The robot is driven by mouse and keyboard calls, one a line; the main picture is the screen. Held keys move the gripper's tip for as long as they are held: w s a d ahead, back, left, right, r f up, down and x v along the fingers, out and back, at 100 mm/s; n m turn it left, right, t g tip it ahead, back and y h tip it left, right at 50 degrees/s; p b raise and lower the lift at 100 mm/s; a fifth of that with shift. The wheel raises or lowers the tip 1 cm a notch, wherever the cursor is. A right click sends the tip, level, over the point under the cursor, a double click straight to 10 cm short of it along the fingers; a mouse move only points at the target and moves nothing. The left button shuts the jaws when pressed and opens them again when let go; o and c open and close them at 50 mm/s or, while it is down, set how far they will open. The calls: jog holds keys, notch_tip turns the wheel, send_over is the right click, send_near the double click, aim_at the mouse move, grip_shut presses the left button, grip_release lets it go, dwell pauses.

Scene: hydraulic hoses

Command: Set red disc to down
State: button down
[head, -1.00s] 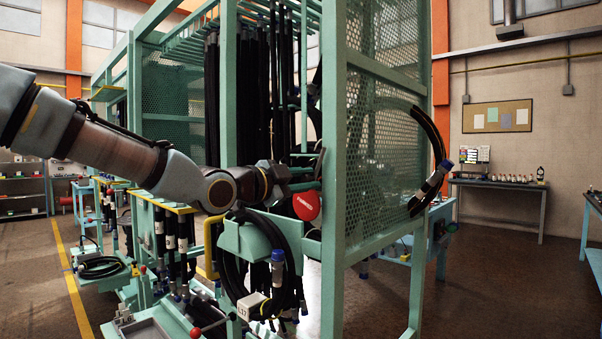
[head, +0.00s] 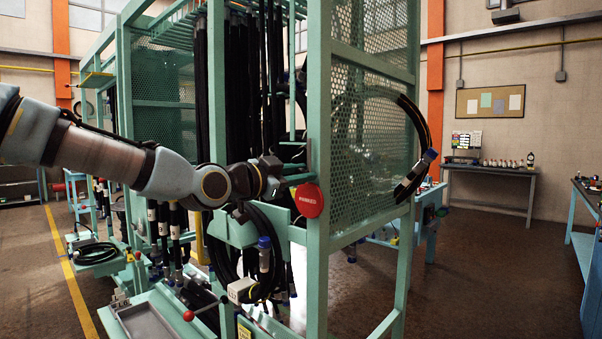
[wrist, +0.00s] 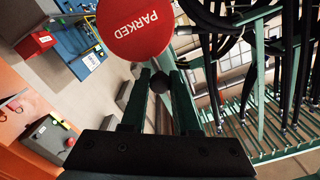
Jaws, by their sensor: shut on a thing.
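The red disc (head: 309,200), lettered PARKED, hangs in front of the green rack's near corner post, just below my gripper in the head view. In the wrist view the disc (wrist: 135,28) is large at the top, beyond my fingertips. My gripper (wrist: 160,80) is shut on a dark round knob (wrist: 159,84) between its two green fingers. In the head view my gripper (head: 302,180) reaches in from the left, nearly level. How the knob joins the disc is hidden.
The green rack (head: 318,120) has mesh sides and hanging black hoses. A coiled hose (head: 265,255) hangs below my gripper, and another hose (head: 428,140) sticks out at right. A bench (head: 490,169) stands at the back right; the floor at right is open.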

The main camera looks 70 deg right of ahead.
jog(key=shift+f, duration=0.15)
jog(key=c, duration=0.7)
grip_release()
jog(key=shift+b+v, duration=1.65)
jog(key=shift+v, duration=3.75)
